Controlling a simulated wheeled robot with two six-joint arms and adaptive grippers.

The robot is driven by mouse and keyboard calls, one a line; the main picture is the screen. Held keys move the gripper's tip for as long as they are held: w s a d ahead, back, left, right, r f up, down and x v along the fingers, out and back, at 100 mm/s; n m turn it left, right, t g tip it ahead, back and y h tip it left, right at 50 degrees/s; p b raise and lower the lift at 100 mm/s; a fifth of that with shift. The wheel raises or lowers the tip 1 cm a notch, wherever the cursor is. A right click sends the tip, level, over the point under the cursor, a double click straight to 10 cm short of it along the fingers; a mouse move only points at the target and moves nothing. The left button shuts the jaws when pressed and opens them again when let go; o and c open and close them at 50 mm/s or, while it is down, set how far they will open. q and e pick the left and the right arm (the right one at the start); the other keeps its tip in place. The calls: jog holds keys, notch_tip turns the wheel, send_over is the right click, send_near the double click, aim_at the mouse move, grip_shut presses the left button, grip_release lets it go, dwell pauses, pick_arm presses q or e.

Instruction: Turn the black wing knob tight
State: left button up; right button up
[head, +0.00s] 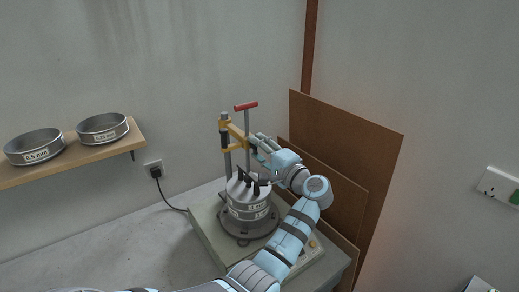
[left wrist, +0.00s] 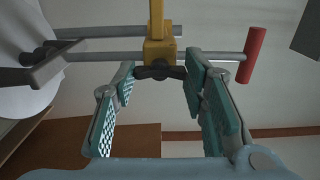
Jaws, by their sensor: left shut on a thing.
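The black wing knob (left wrist: 160,72) sits on the yellow clamp block (left wrist: 158,50) in the left wrist view, its wings spread sideways. My left gripper (left wrist: 160,78) has one teal-padded finger at each end of the knob and is shut on it. In the head view, my left gripper (head: 260,147) reaches in from the right side of the yellow clamp bar (head: 235,133). The knob is mostly hidden there by the fingers. A rod with a red handle (head: 246,106) runs up past the clamp; the handle also shows in the wrist view (left wrist: 250,55).
A stack of metal sieves (head: 248,208) stands below the clamp on the shaker base (head: 206,222). Brown boards (head: 355,140) lean in the corner behind my arm. A wooden shelf (head: 70,158) with two sieves is at left. The bench (head: 130,255) is clear at left.

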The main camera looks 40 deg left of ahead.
dwell(0.4)
pick_arm(q)
jog(key=o, duration=1.2)
jog(key=shift+a, duration=0.15)
jog(key=shift+c, duration=0.2)
jog(key=v, duration=0.7)
jog(key=shift+d, duration=0.35)
jog(key=shift+a, duration=0.15)
jog(key=shift+s+f, duration=0.1)
